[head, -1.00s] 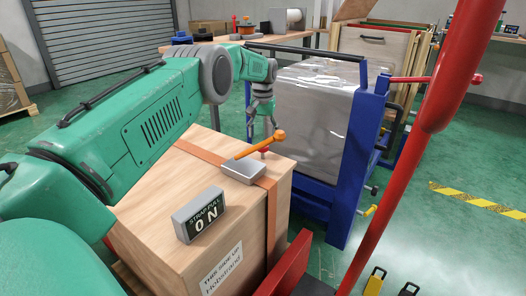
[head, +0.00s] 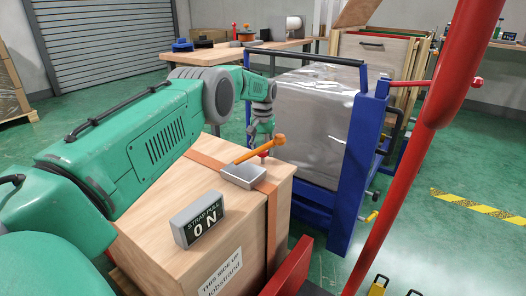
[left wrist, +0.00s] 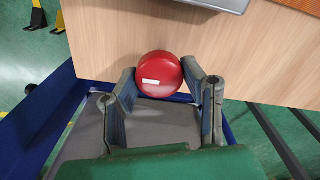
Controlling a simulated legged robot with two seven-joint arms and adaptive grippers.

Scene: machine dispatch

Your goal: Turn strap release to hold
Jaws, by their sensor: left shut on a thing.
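The strap release is a grey block (head: 242,175) on top of a wooden crate, with an orange lever (head: 250,154) rising across it towards the right. An orange strap (head: 272,215) runs over the crate and down its front. My left gripper (head: 263,143) reaches down behind the lever and is shut on a red round knob (head: 264,153). In the left wrist view the red knob (left wrist: 160,75) with a small white mark sits between the two fingers. The orange lever cannot be made out there. My right gripper is out of view.
The wooden crate (head: 165,235) bears a sign (head: 198,220) reading "STRAP PULL ON". A blue-framed cart (head: 350,160) with a wrapped grey load (head: 310,120) stands close behind and right. A red post (head: 415,160) rises at right.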

